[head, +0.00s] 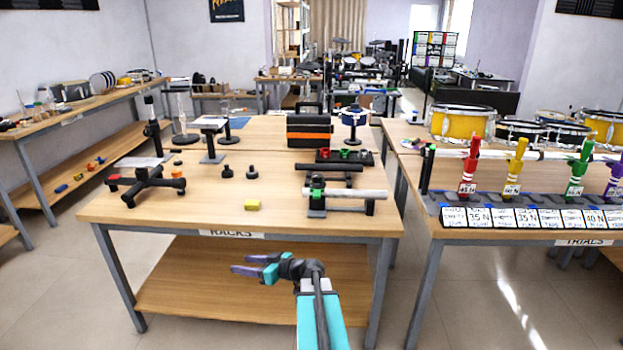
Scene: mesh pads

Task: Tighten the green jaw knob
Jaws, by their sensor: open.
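A rack clamp (317,202) stands at the right front of the table labelled RACKS, with a horizontal silver tube (352,193) through it. A small green part (316,180) sits on top of this clamp; it looks like the jaw knob, but it is too small to see its shape or how tight it is. My gripper (250,270) is open and empty, with its fingers pointing left. It is in front of the table's front edge, in the picture below and left of the clamp, and apart from it.
The TRIALS table (450,232) at right holds upright coloured clamps, including a green one (575,180). A floor gap separates the tables.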

